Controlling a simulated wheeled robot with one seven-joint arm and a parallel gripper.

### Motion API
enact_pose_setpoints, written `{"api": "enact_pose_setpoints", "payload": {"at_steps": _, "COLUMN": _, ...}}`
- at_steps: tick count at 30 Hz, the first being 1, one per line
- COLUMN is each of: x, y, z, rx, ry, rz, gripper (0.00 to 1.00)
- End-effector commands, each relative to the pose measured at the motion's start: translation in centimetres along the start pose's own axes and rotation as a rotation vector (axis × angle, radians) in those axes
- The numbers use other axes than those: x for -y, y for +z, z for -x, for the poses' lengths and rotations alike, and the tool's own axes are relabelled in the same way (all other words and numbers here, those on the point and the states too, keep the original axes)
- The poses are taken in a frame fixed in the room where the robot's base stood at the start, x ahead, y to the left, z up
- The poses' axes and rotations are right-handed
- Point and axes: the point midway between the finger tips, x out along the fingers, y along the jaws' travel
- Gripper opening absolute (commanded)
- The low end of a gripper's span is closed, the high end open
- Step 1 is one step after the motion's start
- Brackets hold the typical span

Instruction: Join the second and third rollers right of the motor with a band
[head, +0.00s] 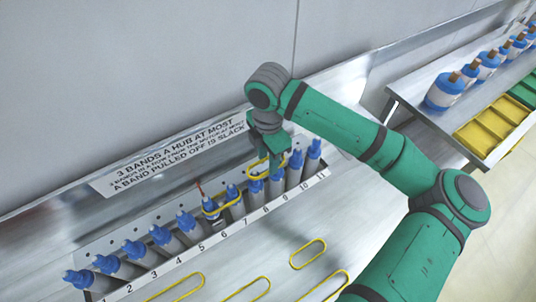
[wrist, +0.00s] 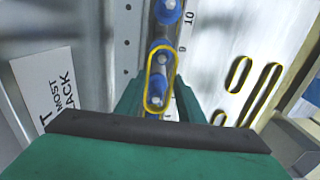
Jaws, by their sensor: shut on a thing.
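A row of blue-topped rollers numbered 1 to 11 stands in a metal rail. My gripper (head: 268,157) is shut on a yellow band (head: 264,166), held at the tops of roller 8 (head: 256,185) and roller 9 (head: 276,174). In the wrist view the band (wrist: 149,80) outlines the tops of roller 9 (wrist: 162,62) and roller 8 (wrist: 157,99); I cannot tell whether it is above them or around them. Another yellow band (head: 222,209) joins rollers 6 and 7. A thin reddish piece (head: 199,188) stands by roller 6, perhaps marking the motor. The fingertips are partly hidden.
Several loose yellow bands, one of them near the middle (head: 294,262), lie on the bench in front of the rail. A sign (head: 175,155) is behind the rollers.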

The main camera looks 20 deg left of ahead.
Motion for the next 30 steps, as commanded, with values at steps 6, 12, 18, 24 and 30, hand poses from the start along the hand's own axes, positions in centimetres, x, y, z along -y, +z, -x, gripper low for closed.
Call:
{"api": "enact_pose_setpoints", "payload": {"at_steps": 6, "x": -0.1, "y": -0.1, "z": -1.3, "rx": -0.001, "ry": 0.0, "rz": 0.002, "gripper": 0.14}}
{"api": "enact_pose_setpoints", "payload": {"at_steps": 12, "x": -0.1, "y": -0.1, "z": -2.5, "rx": 0.0, "ry": 0.0, "rz": 0.003, "gripper": 0.14}}
{"api": "enact_pose_setpoints", "payload": {"at_steps": 18, "x": -0.1, "y": -0.1, "z": -3.3, "rx": 0.0, "ry": 0.001, "rz": 0.003, "gripper": 0.14}}
{"api": "enact_pose_setpoints", "payload": {"at_steps": 24, "x": -0.1, "y": -0.1, "z": -3.6, "rx": 0.001, "ry": 0.001, "rz": 0.003, "gripper": 0.14}}
{"api": "enact_pose_setpoints", "payload": {"at_steps": 30, "x": -0.1, "y": -0.1, "z": -3.6, "rx": 0.001, "ry": 0.001, "rz": 0.004, "gripper": 0.14}}
